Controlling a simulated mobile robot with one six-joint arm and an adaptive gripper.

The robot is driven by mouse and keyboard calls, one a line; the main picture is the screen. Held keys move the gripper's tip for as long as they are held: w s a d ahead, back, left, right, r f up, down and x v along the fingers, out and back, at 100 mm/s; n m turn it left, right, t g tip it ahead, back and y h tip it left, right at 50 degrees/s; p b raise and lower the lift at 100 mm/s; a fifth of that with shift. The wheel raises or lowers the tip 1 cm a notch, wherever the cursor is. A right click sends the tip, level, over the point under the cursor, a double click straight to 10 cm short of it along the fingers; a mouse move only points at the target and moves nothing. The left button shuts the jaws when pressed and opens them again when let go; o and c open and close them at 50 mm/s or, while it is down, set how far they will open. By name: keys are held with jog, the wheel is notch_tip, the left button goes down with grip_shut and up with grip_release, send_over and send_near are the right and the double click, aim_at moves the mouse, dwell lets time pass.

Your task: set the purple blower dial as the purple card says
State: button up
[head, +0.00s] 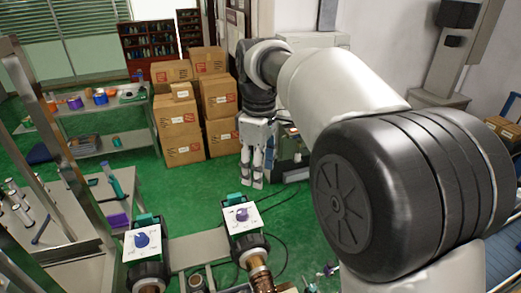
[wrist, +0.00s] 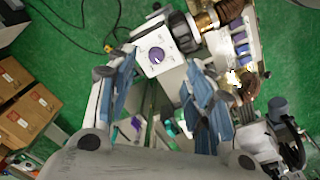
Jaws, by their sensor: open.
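A purple dial (head: 241,214) sits on a white plate on the right-hand blower in the head view. A second, bluer dial (head: 142,240) is on a similar white plate to its left. My gripper (head: 252,184) hangs fingers down, behind and above the right-hand dial in the head view, apart from it. In the wrist view, my gripper (wrist: 158,78) is open and empty, and a purple dial (wrist: 156,55) on a white plate shows beyond the gap between the fingers. Small marks surround the knob, but I cannot read its setting. I cannot make out a purple card.
Stacked cardboard boxes (head: 183,125) stand behind my gripper. A metal bench (head: 75,205) with tools and a purple bin (head: 118,220) is at the left. Black cables (head: 285,207) lie on the green floor. A brown ribbed hose (head: 257,265) is below the right-hand dial.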

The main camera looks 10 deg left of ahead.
jog(key=n+p, duration=0.2)
send_over(242, 211)
jog(key=shift+g, duration=0.3)
notch_tip(242, 211, down, 17)
jog(key=shift+s+f, duration=0.1)
jog(key=shift+f, duration=0.1)
jog(key=shift+c, duration=0.5)
jog(key=c, duration=1)
